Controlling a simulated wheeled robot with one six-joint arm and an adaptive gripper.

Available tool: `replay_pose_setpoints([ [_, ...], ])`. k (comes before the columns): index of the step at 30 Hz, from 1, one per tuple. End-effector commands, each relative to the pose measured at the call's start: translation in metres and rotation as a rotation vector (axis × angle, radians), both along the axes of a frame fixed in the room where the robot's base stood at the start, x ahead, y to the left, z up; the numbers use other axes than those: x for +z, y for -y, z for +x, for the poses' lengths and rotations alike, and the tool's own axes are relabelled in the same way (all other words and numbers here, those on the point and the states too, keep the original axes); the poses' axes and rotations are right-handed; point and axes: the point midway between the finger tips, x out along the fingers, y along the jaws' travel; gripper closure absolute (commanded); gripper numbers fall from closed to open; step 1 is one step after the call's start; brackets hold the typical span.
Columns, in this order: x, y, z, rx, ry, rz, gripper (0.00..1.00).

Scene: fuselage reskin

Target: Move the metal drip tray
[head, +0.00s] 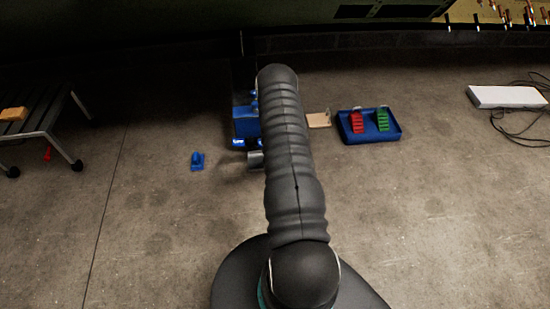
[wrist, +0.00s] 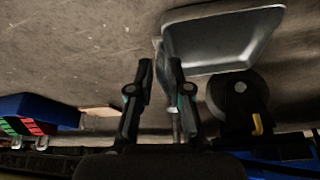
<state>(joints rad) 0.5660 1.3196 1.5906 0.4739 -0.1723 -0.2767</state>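The metal drip tray (wrist: 222,40) is a shallow grey pan with a raised rim. It lies on the floor at the upper right of the wrist view. My gripper (wrist: 161,64) is in the middle of the wrist view, just left of the tray's near corner. Its two dark fingers are apart. A thin grey piece shows between them; I cannot tell what it is or whether the fingers touch it. In the head view my arm hides the gripper and most of that area. A small silvery piece beside the arm may be part of the tray.
A black caster wheel (wrist: 238,97) with a yellow lever stands close by the tray. A blue bin (head: 370,138) with red and green stepped pieces lies right of my arm, near a tan board (head: 318,120). A small blue object (head: 197,160) is at left. Floor at front is clear.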

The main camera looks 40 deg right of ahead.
Motion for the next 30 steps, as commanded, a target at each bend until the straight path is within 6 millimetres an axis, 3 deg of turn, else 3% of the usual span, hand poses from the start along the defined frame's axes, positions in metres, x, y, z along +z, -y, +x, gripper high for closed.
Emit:
replay_pose_setpoints([
  [13,0.0,-0.003,0.001,0.0,0.0,0.0,1.0],
  [30,0.001,-0.033,0.006,-0.005,0.001,-0.001,1.0],
])
